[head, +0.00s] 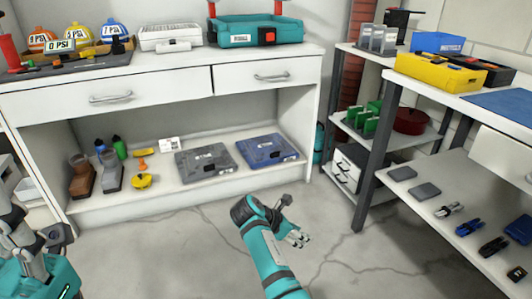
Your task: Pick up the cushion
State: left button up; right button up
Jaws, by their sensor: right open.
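I cannot pick out anything that is clearly a cushion. Two small flat grey pads, a rear one (401,173) and a front one (425,191), lie on the right rack's middle shelf, but I cannot tell whether either is a cushion. My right gripper (298,238) is open and empty over the floor, in front of the white bench and left of the rack. It is apart from every object. My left gripper (28,235) is at the lower left edge beside my teal arm; its fingers are unclear.
The white bench (190,80) holds a teal toolbox (252,30) on top. Grey (204,162) and blue (267,151) cases lie on its lower shelf. Clamps (468,226) lie on the right shelf. A dark post (374,150) stands at the rack's corner. The floor between is clear.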

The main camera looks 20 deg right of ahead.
aim_at(267, 151)
jog(key=i, duration=2)
